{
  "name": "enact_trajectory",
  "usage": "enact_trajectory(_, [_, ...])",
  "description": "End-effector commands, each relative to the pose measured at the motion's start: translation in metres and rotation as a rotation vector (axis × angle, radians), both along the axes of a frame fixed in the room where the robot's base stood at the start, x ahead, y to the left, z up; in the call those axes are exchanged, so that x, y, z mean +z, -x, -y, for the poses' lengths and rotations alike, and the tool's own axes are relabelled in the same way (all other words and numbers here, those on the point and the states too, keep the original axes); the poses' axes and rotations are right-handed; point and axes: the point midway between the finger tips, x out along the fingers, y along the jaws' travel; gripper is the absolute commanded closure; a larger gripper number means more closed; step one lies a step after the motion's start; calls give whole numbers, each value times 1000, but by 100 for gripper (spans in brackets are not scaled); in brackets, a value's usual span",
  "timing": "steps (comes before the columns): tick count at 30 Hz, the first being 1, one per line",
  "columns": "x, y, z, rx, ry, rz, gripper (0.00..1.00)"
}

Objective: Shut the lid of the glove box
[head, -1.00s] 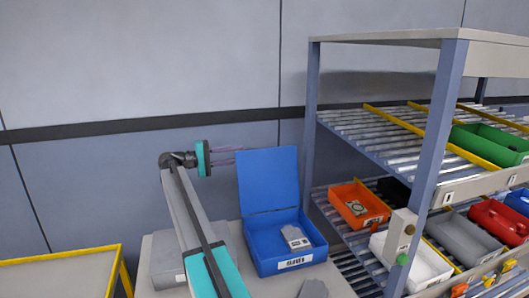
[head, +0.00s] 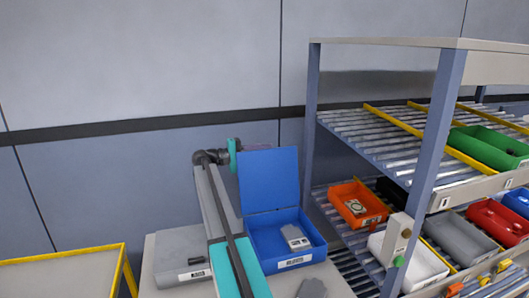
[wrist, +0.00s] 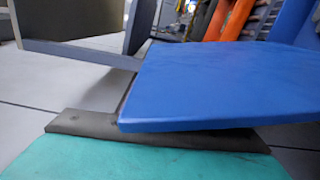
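The glove box (head: 283,262) is a blue box with a white label, standing on a grey table. Its blue lid (head: 269,180) stands open, nearly upright, at the back of the box. A grey glove-like item (head: 295,237) lies inside. My gripper (head: 235,157) is at the lid's upper left, with its fingers mostly hidden behind the lid. In the wrist view the lid (wrist: 225,85) fills the middle and right, close to the teal and dark grey gripper front (wrist: 150,135). Contact and finger opening cannot be made out.
A grey case (head: 178,260) with a small black item stands left of the box. A grey piece (head: 312,288) lies in front. A roller rack (head: 440,120) with coloured bins stands close on the right. A yellow-edged table (head: 60,272) is at far left.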

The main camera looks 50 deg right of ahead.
Motion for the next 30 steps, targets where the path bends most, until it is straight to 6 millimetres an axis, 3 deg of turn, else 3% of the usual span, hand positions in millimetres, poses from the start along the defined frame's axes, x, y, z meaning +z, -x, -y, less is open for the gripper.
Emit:
enact_trajectory(8, [0,1,1,-1,0,0,72])
enact_trajectory(13, [0,1,1,-1,-1,0,100])
enact_trajectory(24, [-1,4,2,-5,1,3,100])
enact_trajectory(30, [-1,14,8,-16,12,22,100])
